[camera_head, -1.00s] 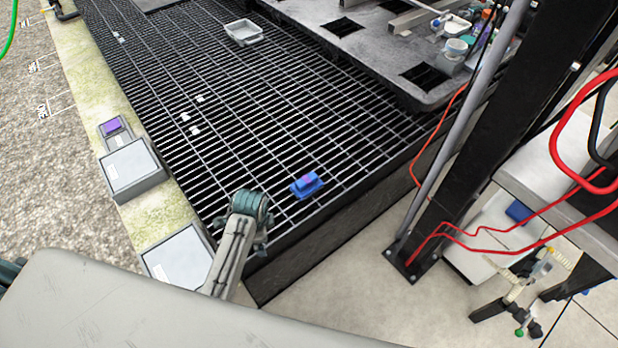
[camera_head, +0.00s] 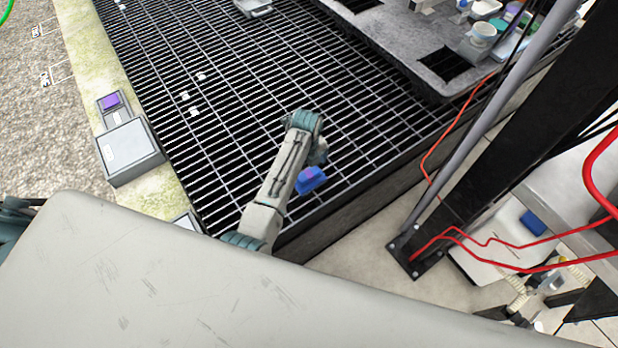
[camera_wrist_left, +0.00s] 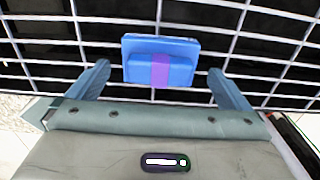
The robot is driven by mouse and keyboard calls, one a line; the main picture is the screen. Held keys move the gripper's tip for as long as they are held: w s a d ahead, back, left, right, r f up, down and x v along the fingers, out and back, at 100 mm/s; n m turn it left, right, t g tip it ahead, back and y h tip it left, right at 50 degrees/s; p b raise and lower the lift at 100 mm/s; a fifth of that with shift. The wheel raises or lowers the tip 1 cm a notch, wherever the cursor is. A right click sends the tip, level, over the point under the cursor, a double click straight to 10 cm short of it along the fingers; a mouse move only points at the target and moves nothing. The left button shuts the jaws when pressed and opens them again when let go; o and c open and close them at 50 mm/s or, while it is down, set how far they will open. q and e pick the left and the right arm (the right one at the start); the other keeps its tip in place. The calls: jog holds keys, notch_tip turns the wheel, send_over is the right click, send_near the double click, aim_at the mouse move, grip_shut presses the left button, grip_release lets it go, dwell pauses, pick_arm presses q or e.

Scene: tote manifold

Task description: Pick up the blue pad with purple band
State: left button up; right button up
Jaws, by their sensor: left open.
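The blue pad (camera_head: 311,181) lies on the black metal grating, partly hidden by my left arm in the head view. In the left wrist view the blue pad (camera_wrist_left: 148,66) shows its purple band (camera_wrist_left: 161,71) down the middle. My left gripper (camera_wrist_left: 160,80) is open, with one finger to each side of the pad and a gap between each finger and the pad. The fingers do not touch it in this view. In the head view the left gripper (camera_head: 318,158) is beside the pad, its fingers mostly hidden by the wrist. My right gripper is not in view.
The grating (camera_head: 215,125) is mostly clear, with several small white bits on it. Grey boxes (camera_head: 130,152) stand on the ledge at left. A dark post (camera_head: 490,150) and red cables (camera_head: 480,240) are at right. A grey platform (camera_head: 400,45) stands behind.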

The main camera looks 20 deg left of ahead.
aim_at(309, 173)
pick_arm(q)
jog(key=f, duration=0.4)
jog(key=shift+s+d+f, duration=0.2)
jog(key=shift+s+d, duration=0.1)
jog(key=shift+d, duration=0.1)
jog(key=shift+f, duration=0.45)
jog(key=c, duration=0.7)
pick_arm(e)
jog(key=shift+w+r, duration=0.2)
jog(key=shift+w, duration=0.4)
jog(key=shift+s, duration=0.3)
